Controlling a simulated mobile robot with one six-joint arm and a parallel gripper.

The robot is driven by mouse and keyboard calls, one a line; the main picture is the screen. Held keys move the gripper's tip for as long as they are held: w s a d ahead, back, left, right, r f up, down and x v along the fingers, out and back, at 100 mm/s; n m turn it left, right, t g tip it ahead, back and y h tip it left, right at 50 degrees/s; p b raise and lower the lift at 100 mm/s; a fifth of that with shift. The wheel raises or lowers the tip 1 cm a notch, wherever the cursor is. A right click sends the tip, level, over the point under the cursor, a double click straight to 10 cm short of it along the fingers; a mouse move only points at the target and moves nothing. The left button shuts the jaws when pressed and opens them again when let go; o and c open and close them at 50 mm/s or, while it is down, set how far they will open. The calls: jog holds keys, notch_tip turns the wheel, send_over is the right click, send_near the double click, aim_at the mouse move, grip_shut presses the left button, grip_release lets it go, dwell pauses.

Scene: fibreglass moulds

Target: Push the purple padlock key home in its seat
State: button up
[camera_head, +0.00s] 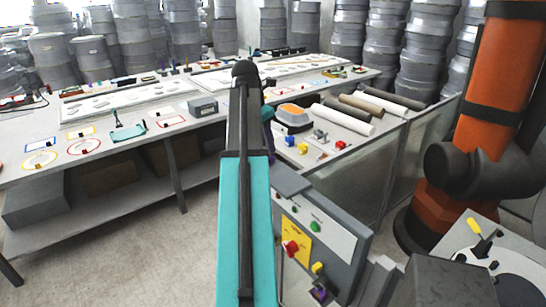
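A small purple part (319,294) sits low on the front of a grey control box (345,250), near the bottom edge of the picture. It looks like the purple padlock key, but it is too small to tell how deep it sits in its seat. A yellow piece (317,268) is just above it. My own teal and black arm rises through the middle of the picture, left of the box. My gripper cannot be made out. A little dark purple also shows beside the arm's upper part; I cannot tell what it is.
The box also carries a red knob (291,247) on a yellow plate and a green button (315,227). A long workbench (150,150) with many small items stands behind. An orange robot arm (505,80) stands at right. Bare floor (130,240) lies at left.

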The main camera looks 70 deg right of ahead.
aim_at(271, 157)
jog(key=shift+s+d+f, duration=0.1)
jog(key=shift+d+f, duration=0.05)
jog(key=shift+f, duration=0.35)
jog(key=shift+f, duration=0.1)
jog(key=shift+p+x, duration=1.6)
jog(key=shift+x, duration=0.9)
jog(key=shift+d, duration=0.1)
jog(key=shift+c, duration=0.4)
grip_shut()
